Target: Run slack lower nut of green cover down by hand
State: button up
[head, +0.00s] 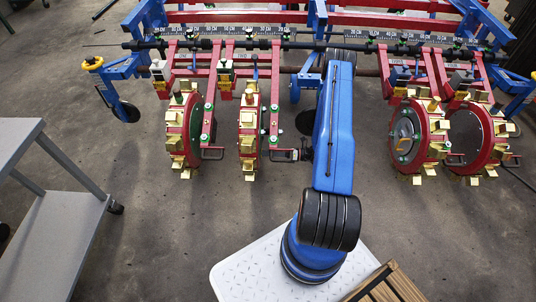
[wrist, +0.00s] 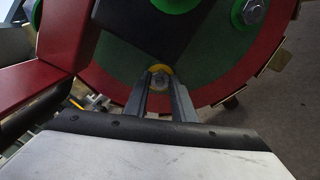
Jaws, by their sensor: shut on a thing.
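The green cover (wrist: 215,65) fills the upper part of the wrist view, a dark green disc face inside a red rim. The lower nut (wrist: 158,79) is a small grey metal nut with a yellow ring around its upper side, low on the disc. My gripper (wrist: 159,90) comes up from the bottom of the wrist view, its two grey fingers shut on the nut with the tips at its sides. The fingers hide the nut's lower part. Whether the nut sits flush against the cover cannot be told.
A bolt in a green ring (wrist: 250,12) sits at the upper right. A dark block covers the disc's middle, and a red bar (wrist: 35,85) crosses at left. In the head view, red planter wheels (head: 184,135) hang from the blue frame; a grey cart (head: 55,235) stands left.

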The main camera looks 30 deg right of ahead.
jog(key=m, duration=2.1)
jog(key=shift+d, duration=0.1)
jog(key=shift+o, duration=0.2)
jog(key=shift+m, duration=0.3)
jog(key=o, duration=1)
